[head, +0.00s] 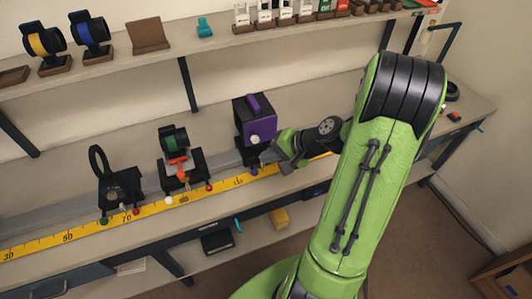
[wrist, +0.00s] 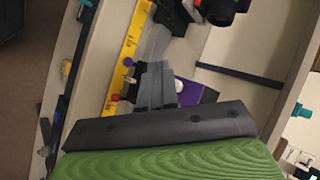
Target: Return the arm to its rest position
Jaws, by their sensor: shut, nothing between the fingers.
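My arm is green and black and reaches from the bottom right of the head view over the bench. My gripper (head: 268,157) is beside the front of a purple and black box-shaped device (head: 254,121) on the bench rail. In the wrist view my gripper (wrist: 155,68) has its grey fingers together with nothing held. The purple device (wrist: 195,90) shows partly behind the fingers in the wrist view. I cannot tell whether the fingers touch it.
A holder with a dark green lens and orange part (head: 174,140) and an empty ring mount (head: 98,160) stand left along the yellow ruler (head: 150,209). A shelf (head: 120,62) above carries lenses on stands. Open floor (head: 425,245) lies at the right.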

